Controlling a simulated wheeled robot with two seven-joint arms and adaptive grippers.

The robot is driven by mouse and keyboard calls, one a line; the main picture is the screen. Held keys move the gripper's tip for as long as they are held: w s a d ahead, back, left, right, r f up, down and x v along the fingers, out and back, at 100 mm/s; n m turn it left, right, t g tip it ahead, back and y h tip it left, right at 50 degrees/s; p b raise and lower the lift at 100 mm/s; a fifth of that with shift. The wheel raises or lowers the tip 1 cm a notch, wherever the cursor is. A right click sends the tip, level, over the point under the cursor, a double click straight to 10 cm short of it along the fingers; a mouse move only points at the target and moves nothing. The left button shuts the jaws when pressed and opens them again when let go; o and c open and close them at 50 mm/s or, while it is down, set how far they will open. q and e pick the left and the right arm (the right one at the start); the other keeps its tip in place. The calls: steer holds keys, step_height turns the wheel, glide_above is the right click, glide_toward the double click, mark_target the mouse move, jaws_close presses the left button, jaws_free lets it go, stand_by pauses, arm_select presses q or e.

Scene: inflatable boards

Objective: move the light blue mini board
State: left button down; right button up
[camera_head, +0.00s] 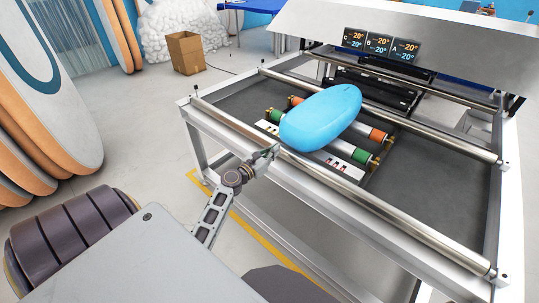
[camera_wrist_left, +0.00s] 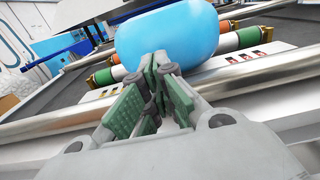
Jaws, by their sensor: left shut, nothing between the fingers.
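The light blue mini board (camera_head: 322,116) is a smooth rounded oval lying flat on the metal table machine, across the green and orange rollers. In the left wrist view the board (camera_wrist_left: 168,38) fills the upper middle, just beyond the fingertips. My left gripper (camera_head: 272,152) is at the front rail of the machine, just short of the board's near end. Its green-padded fingers (camera_wrist_left: 155,66) are shut with nothing between them. I cannot tell whether the fingertips touch the board. My right gripper is not in view.
The machine's front rail (camera_head: 345,197) runs between my arm and the bed. Rollers (camera_head: 359,156) lie under the board. A hood with small displays (camera_head: 380,45) stands behind. Large boards (camera_head: 40,95) stand at the left, and a cardboard box (camera_head: 185,53) sits on the floor.

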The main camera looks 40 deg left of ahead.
mark_target(288, 140)
arm_select(q)
steer(key=shift+w+d, duration=0.15)
steer(key=shift+w, duration=2.85)
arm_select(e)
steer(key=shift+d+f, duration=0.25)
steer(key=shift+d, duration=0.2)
arm_select(q)
steer(key=shift+d, duration=0.1)
